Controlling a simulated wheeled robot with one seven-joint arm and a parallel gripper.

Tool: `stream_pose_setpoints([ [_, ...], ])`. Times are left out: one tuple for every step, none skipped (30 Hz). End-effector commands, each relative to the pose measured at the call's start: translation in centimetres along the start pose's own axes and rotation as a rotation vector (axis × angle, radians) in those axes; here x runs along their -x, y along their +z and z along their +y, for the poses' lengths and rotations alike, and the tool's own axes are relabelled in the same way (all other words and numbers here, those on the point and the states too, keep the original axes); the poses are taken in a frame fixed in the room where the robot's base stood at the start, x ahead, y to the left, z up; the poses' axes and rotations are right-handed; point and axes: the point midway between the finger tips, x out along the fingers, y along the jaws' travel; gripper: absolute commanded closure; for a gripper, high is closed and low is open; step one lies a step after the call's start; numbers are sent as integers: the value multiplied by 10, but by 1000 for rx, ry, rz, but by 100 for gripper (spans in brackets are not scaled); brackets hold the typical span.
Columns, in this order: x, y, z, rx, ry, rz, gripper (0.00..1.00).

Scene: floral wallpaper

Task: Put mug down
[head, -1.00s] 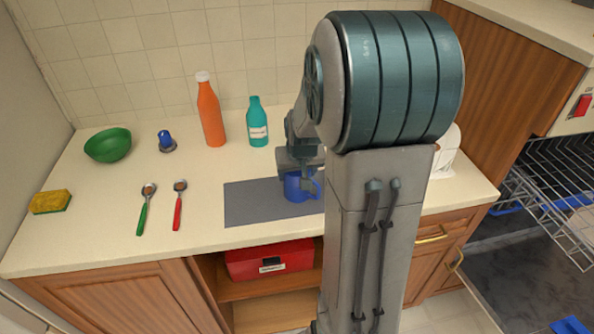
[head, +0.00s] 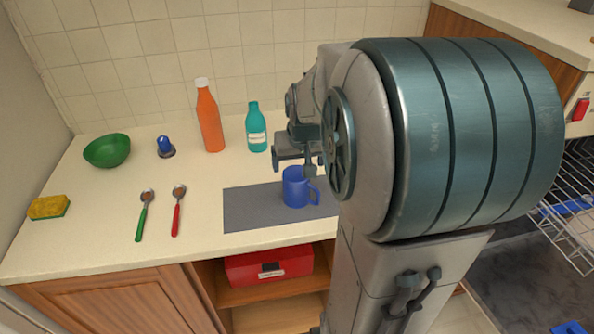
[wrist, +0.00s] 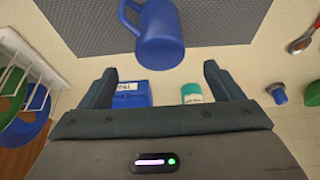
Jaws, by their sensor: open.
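A blue mug (head: 296,190) stands upright on the dark grey mat (head: 250,208) on the counter, its handle to the right. My gripper (head: 294,168) is open and empty, above and behind the mug and apart from it. In the wrist view the mug (wrist: 160,38) shows at the top, beyond the open fingers of my gripper (wrist: 158,80), with nothing between them touching it. The mat (wrist: 225,22) is also there.
An orange bottle (head: 209,118) and a teal bottle (head: 256,130) stand near the tiled wall. A green bowl (head: 107,150), two spoons (head: 144,212) (head: 177,208) and a sponge (head: 48,207) lie left. A rack with dishes (wrist: 15,90) shows in the wrist view.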

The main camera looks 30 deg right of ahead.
Motion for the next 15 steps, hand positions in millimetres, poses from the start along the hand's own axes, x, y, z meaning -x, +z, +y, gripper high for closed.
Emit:
stream_pose_setpoints([
  [9,0,0,0,0,4,13],
  [14,0,0,0,0,4,13],
  [20,-1,0,0,0,4,13],
  [23,0,0,0,0,3,13],
  [27,-1,0,0,0,3,13],
  [30,0,0,0,0,3,13],
  [32,0,0,0,0,1,13],
  [34,0,0,0,0,1,13],
  [37,1,-1,3,-1,0,13],
  [39,3,-3,7,-3,-1,13],
  [41,7,-7,14,-6,-4,13],
  [45,14,-13,26,-11,-10,13],
  [48,22,-19,39,-16,-15,13],
  [51,30,-25,54,-22,-21,13],
  [56,44,-35,77,-32,-32,13],
])
